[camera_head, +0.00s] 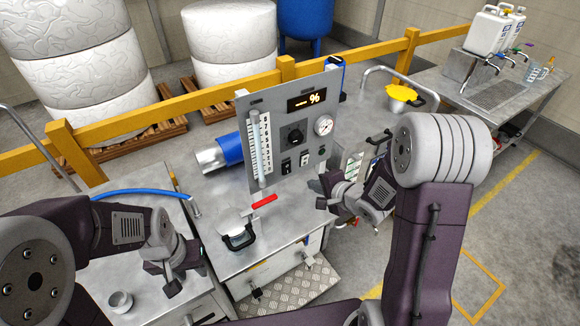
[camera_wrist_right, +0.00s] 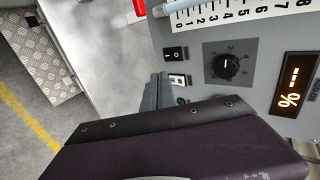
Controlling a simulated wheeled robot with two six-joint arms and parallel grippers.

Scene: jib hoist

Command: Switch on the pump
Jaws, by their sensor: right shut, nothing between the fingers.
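The grey control panel (camera_head: 262,110) stands upright on the metal bench in the head view. Low on it are a black rocker switch (camera_head: 286,167), a second rocker with a white surround (camera_head: 304,159) and a small dark green round part (camera_head: 322,150). The wrist view shows the black rocker (camera_wrist_right: 174,54), the white-framed rocker (camera_wrist_right: 178,80) and the green part (camera_wrist_right: 181,101), partly hidden by my finger. My right gripper (camera_head: 328,205) is shut and empty, right of and below these switches; contact is unclear. My left gripper (camera_head: 160,270) is over the left bench; its jaw opening is unclear.
The panel also carries a dial knob (camera_head: 292,135), a gauge (camera_head: 324,125), a lit display (camera_head: 306,100) and a scaled tube (camera_head: 260,145). A red-handled lever (camera_head: 264,201) and a black-handled lid (camera_head: 236,232) are in front. A yellow rail runs behind.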

